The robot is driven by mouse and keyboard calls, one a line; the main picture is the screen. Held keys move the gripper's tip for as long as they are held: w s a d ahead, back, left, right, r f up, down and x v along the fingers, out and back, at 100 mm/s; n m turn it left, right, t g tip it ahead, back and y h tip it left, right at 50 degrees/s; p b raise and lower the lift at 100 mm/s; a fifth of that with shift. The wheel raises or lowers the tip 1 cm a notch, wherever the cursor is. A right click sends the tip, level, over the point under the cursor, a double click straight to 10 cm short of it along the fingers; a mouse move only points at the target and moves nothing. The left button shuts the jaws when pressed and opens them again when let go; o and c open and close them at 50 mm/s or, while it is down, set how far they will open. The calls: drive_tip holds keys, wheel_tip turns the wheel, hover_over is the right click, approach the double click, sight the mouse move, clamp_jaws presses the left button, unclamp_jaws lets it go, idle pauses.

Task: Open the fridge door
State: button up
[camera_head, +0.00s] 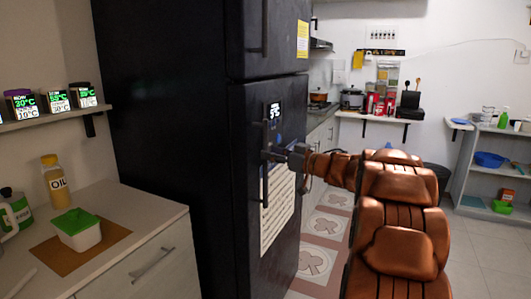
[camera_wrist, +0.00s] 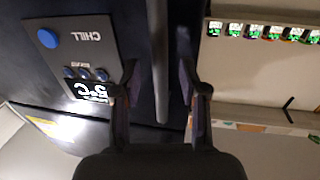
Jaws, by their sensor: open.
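The black fridge (camera_head: 170,120) stands left of centre in the head view, with an upper door (camera_head: 280,30) and a lower door (camera_head: 290,120). Both doors look shut. The lower door has a dark vertical handle (camera_head: 265,188), and the upper door has another handle (camera_head: 265,28). My gripper (camera_head: 273,155) is at the upper part of the lower handle. In the wrist view my gripper (camera_wrist: 158,85) is open, with one finger on each side of the handle bar (camera_wrist: 158,40). Both fingers appear apart from the bar. Their depth relative to it is hard to tell.
A control panel (camera_wrist: 75,55) with a blue knob is on the door beside the handle. A counter (camera_head: 130,210) with an oil bottle (camera_head: 54,181) and a green-lidded box (camera_head: 76,229) stands left of the fridge. Open tiled floor (camera_head: 325,235) lies to the right.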

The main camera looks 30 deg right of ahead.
drive_tip(key=shift+x, duration=1.55)
drive_tip(key=shift+c, duration=0.4)
clamp_jaws()
